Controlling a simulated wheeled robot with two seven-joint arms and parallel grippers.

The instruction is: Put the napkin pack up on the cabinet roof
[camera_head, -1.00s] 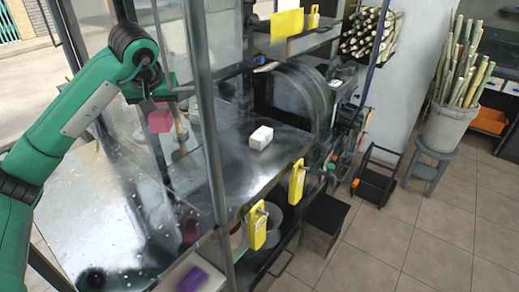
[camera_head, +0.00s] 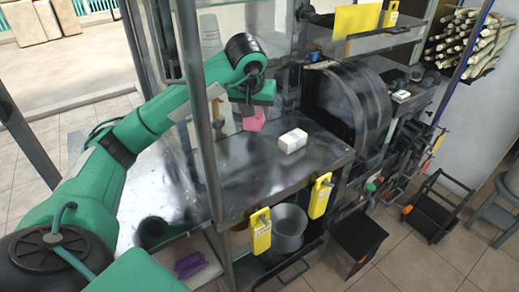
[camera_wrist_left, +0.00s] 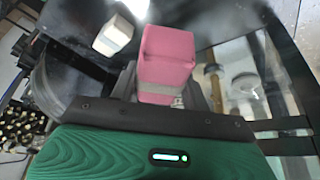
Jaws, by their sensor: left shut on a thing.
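The pink napkin pack (camera_head: 254,121) hangs below my left gripper (camera_head: 250,107), above the dark metal worktop (camera_head: 240,175) inside the glass-sided cabinet frame. In the left wrist view, the pink pack (camera_wrist_left: 167,55), with a grey band across it, sits between the fingers of my left gripper (camera_wrist_left: 160,88), which is shut on it. The fingers are partly hidden behind the pack. The cabinet roof cannot be made out in these views. My right gripper is not in view.
A white block (camera_head: 293,140) lies on the worktop just right of the pack. A metal post (camera_head: 203,120) stands in front of my left forearm. A drum-shaped press (camera_head: 350,100) is at right. Yellow tags (camera_head: 321,195) hang on the worktop edge, and a yellow sign (camera_head: 358,20) is above.

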